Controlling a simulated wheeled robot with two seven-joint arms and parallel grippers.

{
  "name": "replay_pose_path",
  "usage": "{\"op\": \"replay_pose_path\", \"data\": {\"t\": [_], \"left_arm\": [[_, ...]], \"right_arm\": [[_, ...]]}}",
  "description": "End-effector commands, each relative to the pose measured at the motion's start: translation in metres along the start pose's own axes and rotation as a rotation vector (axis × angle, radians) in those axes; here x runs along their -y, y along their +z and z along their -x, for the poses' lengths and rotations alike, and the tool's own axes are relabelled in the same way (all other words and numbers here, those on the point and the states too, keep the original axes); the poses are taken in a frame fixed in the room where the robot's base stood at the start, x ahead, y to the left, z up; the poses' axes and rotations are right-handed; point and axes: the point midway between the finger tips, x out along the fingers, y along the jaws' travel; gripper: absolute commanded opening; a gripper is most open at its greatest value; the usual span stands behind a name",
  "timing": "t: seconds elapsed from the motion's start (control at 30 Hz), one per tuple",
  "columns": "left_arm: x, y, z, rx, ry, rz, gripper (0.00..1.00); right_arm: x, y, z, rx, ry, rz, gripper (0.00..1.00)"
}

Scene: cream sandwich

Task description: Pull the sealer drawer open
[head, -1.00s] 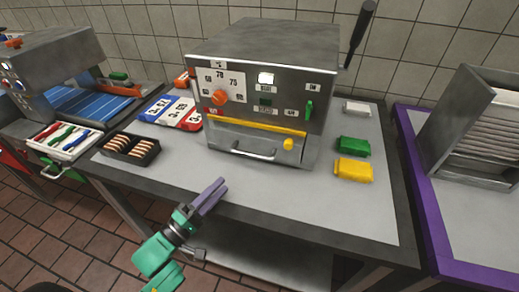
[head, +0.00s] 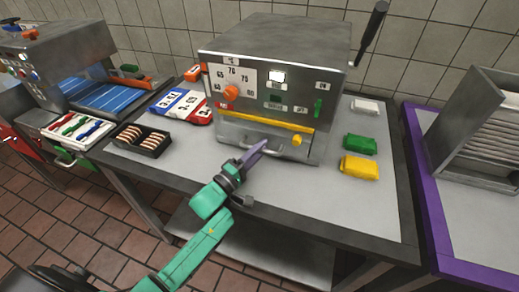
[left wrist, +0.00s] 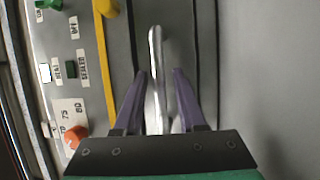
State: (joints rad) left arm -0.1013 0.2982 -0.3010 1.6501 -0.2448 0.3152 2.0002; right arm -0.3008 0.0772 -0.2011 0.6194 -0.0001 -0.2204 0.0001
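The sealer (head: 275,85) is a grey metal box on the table, with a dial, labels and a yellow strip across its front. Its drawer front (head: 228,132) sits below the strip, with a silver bar handle (head: 268,150) and a yellow knob (head: 297,140). The drawer looks shut. My left gripper (head: 255,150) is at the handle, partly covering it. In the left wrist view the handle (left wrist: 155,70) runs between the two purple fingers (left wrist: 155,75), which are apart with gaps on both sides. My right gripper is not in view.
A green block (head: 360,144), a yellow block (head: 359,168) and a white block (head: 365,107) lie right of the sealer. A black tray (head: 155,153) with sliced items stands to the left. The table front (head: 300,190) is clear.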

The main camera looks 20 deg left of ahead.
Motion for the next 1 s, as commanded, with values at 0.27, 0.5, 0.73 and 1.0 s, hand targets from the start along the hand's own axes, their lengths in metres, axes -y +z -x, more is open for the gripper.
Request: {"op": "replay_pose_path", "data": {"t": [0.27, 0.5, 0.73, 1.0], "left_arm": [[0.0001, -0.0002, 0.0005, 0.0, 0.0, 0.0, 0.0], [0.0002, -0.0003, 0.0006, 0.0, 0.0, 0.0, 0.0], [0.0004, -0.0003, 0.0007, 0.0, -0.001, 0.0, 0.0], [0.0005, -0.0004, 0.0007, -0.001, -0.001, 0.0, 0.0]], "right_arm": [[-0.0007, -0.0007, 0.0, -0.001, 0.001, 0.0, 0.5], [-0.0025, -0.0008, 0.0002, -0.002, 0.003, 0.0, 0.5], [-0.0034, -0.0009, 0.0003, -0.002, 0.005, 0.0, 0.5], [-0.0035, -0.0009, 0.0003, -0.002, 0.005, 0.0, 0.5]]}}
